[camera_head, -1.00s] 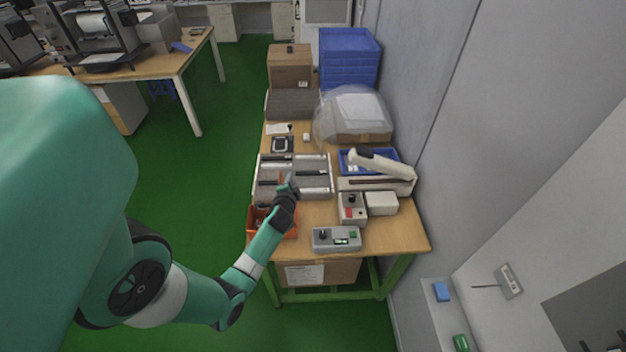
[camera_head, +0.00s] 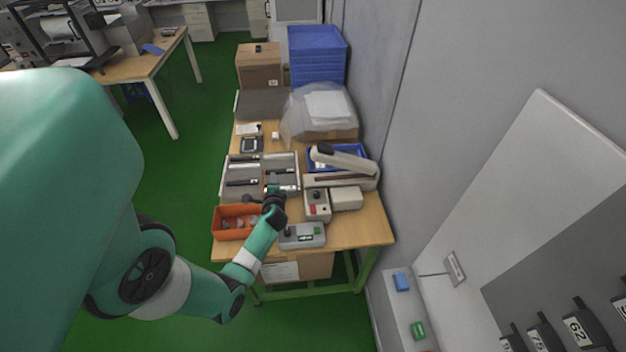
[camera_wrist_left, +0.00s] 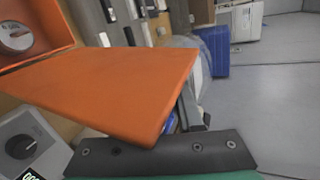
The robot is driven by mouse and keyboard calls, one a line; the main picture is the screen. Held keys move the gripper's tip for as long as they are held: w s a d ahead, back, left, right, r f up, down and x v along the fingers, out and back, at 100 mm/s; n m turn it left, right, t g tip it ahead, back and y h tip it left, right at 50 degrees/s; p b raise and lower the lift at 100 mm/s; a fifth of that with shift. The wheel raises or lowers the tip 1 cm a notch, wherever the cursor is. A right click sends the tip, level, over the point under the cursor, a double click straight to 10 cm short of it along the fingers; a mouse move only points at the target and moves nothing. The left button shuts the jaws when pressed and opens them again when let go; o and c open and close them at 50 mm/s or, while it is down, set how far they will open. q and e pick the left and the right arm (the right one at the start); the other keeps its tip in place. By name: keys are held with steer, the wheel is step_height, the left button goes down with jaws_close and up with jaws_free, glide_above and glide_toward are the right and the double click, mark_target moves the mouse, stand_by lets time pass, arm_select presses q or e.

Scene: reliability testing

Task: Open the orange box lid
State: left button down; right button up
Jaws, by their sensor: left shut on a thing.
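The orange box (camera_head: 232,235) stands at the front left of the table, its top uncovered, with small parts showing inside. In the left wrist view part of the box (camera_wrist_left: 52,20) shows at the upper left, with a round thing in it. The orange lid (camera_wrist_left: 105,88) reaches from the box across that view to my left gripper (camera_head: 272,202), which is shut on it. The lid covers most of the fingers there. In the head view the gripper is just right of the box, and I cannot make out the lid clearly. My right gripper is not in view.
A grey device with a knob (camera_head: 303,236) stands close to my left wrist, with a red-buttoned device (camera_head: 317,206) behind it. A grey compartment tray (camera_head: 230,190) lies behind the box. A white lever-armed tool (camera_head: 345,182) and a wall limit the right side.

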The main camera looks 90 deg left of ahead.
arm_select(q)
steer(key=c, duration=0.5)
jaws_free()
steer(key=shift+s, duration=0.1)
steer(key=shift+c, duration=0.2)
